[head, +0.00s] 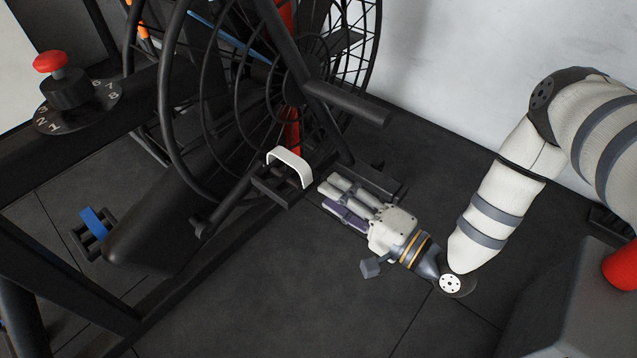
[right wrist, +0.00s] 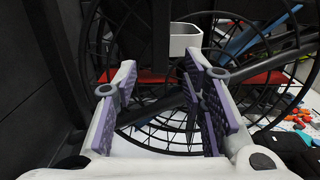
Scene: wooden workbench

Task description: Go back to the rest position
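My right gripper (head: 336,197) is near the middle of the head view, at the end of my white arm from the right. In the right wrist view its purple-padded fingers (right wrist: 160,88) stand apart with nothing between them, so it is open and empty. Its fingertips are just right of a black pedal with a white strap (head: 290,163), apparently apart from it. The white strap also shows beyond the fingers in the right wrist view (right wrist: 185,41). My left gripper and left arm are not in view.
A black frame with a large spoked wheel (head: 230,95) fills the upper left and middle. A pedal with a blue strap (head: 95,223) is at the left. A red knob on a numbered dial (head: 78,112) is at the upper left. The dark tiled floor (head: 290,300) is clear below.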

